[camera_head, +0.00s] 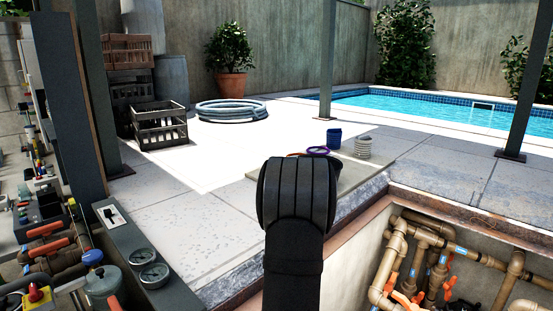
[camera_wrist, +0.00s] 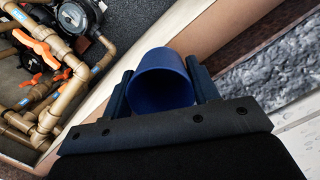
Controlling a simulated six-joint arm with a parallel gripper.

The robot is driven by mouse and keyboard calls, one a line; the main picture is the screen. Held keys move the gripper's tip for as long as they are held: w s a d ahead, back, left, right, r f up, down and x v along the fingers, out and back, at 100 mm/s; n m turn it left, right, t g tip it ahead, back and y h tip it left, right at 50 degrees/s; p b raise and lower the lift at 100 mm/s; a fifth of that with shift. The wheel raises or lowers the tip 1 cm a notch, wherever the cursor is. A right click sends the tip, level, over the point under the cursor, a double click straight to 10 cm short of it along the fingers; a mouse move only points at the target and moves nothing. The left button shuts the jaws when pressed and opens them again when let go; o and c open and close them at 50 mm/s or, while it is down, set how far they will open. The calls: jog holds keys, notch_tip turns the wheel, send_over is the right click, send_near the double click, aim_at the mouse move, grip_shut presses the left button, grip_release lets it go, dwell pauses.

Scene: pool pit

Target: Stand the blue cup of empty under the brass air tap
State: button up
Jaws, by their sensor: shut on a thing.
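In the wrist view a blue cup (camera_wrist: 162,92) sits between the two dark fingers of my gripper (camera_wrist: 161,80). The gripper is shut on the cup's sides, and the cup's round mouth faces the camera. Its contents cannot be made out. Behind it is the pit's edge, with pipes to the left. In the head view my dark arm hides the gripper and held cup. Another blue cup (camera_head: 334,138) stands upright on the pale slab (camera_head: 352,178) behind my arm. I cannot single out the brass air tap for certain among the fittings.
The open pit (camera_head: 365,250) at right holds brown pipes (camera_head: 425,232) with orange handles. A bench with gauges (camera_head: 150,272) and valves stands at left.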

jog(key=s+a+r+m, duration=0.1)
jog(key=a+r, duration=0.2)
jog(key=r, duration=0.4)
jog(key=s+a+r+m, duration=0.1)
jog(key=a+r+m, duration=0.1)
jog(key=a+r, duration=0.2)
notch_tip(320, 180, up, 4)
jog(key=shift+s+a+f, duration=0.1)
jog(key=shift+s+a, duration=0.1)
jog(key=shift+s, duration=0.15)
